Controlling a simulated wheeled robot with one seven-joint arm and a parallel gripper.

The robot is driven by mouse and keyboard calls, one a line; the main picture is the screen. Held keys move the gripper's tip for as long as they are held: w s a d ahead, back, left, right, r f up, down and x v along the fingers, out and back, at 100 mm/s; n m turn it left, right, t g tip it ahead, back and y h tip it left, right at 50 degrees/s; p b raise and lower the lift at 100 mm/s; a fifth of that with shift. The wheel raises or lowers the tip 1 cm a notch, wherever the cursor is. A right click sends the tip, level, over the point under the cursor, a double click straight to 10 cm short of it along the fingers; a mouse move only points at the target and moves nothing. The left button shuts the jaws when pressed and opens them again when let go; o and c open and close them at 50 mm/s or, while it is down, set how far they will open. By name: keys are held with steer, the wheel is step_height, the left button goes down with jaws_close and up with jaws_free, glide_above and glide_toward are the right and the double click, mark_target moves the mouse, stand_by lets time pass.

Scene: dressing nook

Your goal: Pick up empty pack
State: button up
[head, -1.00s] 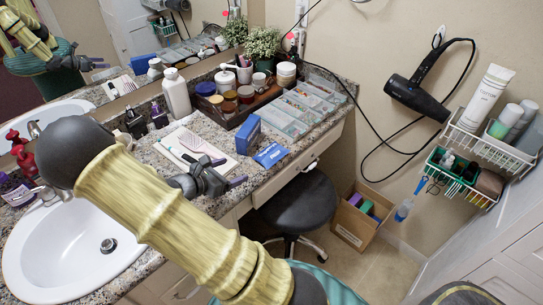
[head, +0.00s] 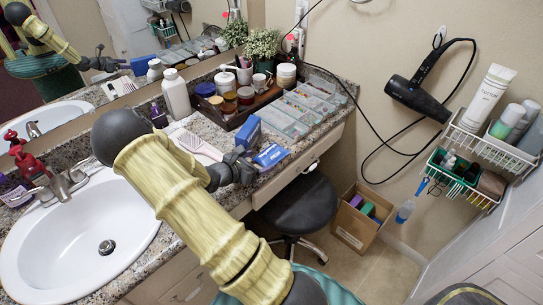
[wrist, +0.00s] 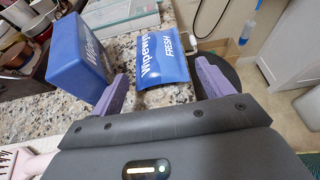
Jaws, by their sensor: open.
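A flat, slumped blue pack (head: 271,156) with white lettering lies on the granite counter near its front edge. In the wrist view the pack (wrist: 164,66) lies ahead of and between my fingertips, with "FRESH" readable on it. My gripper (wrist: 160,85) is open, with two purple fingers and nothing held. In the head view my gripper (head: 250,163) is just left of the pack; whether it touches cannot be told. A fuller, upright blue box (head: 248,134) stands close behind the pack. In the wrist view this box (wrist: 75,58) is beside the left finger.
A pink-handled brush (head: 198,146) lies on a white cloth to the left. A clear compartment case (head: 285,122) and a tray of jars (head: 222,112) stand behind. The sink (head: 70,245) is at left. A black stool (head: 300,200) is below the counter front.

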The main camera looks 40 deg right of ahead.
mark_target(262, 160)
steer(key=x, duration=0.5)
steer(key=shift+w+d, duration=0.1)
steer(key=shift+c, duration=0.2)
stand_by(0.4)
steer(key=c, duration=0.7)
